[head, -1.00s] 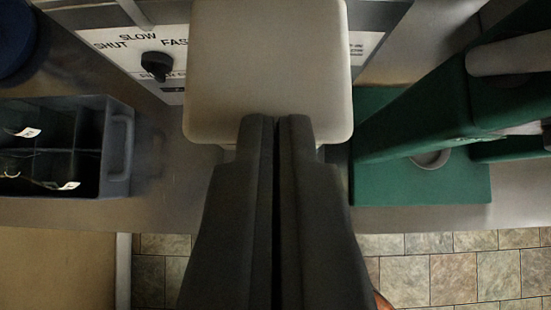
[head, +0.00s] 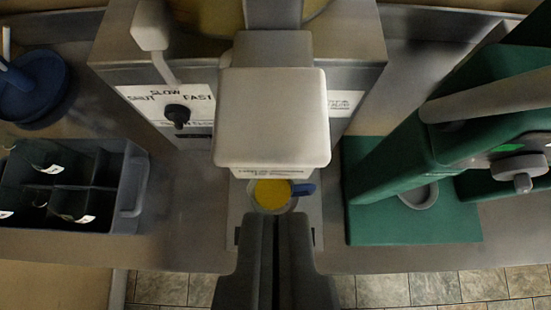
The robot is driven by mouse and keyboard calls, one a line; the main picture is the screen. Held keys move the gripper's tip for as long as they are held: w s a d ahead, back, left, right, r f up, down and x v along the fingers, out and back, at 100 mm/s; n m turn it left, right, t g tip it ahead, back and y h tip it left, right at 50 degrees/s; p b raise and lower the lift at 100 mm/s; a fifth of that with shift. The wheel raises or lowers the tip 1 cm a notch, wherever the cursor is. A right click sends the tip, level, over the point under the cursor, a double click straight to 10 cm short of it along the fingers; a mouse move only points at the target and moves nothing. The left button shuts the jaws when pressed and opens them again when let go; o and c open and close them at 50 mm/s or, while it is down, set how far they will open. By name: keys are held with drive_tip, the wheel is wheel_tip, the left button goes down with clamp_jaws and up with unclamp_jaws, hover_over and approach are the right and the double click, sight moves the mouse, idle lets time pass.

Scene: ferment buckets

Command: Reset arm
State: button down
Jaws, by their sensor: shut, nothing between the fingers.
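My gripper (head: 278,222) is at the bottom middle of the head view, its two dark fingers side by side, shut and empty. Just beyond the fingertips a cup with yellow contents (head: 271,194) and a blue handle (head: 303,189) stands under the pale spout block (head: 272,115) of a metal machine. In this view the fingertips overlap the cup's near edge; I cannot tell whether they touch it.
A black knob (head: 177,115) sits on a panel marked SHUT, SLOW, FAST. A grey divided crate (head: 131,190) is at left, with a blue round object (head: 45,95) behind it. A green press-like machine (head: 415,220) stands at right. Tiled floor (head: 400,288) lies in front.

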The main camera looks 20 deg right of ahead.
drive_tip(key=s+f+n+t+y, duration=0.1)
drive_tip(key=s+f+t, duration=0.2)
drive_tip(key=s+f, duration=0.3)
drive_tip(key=s+d+f+n+t, duration=0.1)
drive_tip(key=s+f+t, duration=0.1)
drive_tip(key=s+f, duration=0.5)
drive_tip(key=s+f+n+t+y, duration=0.1)
drive_tip(key=s+f+t, duration=0.2)
drive_tip(key=s, duration=1.3)
wheel_tip(320, 180, down, 4)
drive_tip(key=shift+s+d+r+n+t+y, duration=0.15)
drive_tip(key=shift+s+d+n+t+y, duration=0.05)
drive_tip(key=shift+n+t+y, duration=0.1)
idle(0.7)
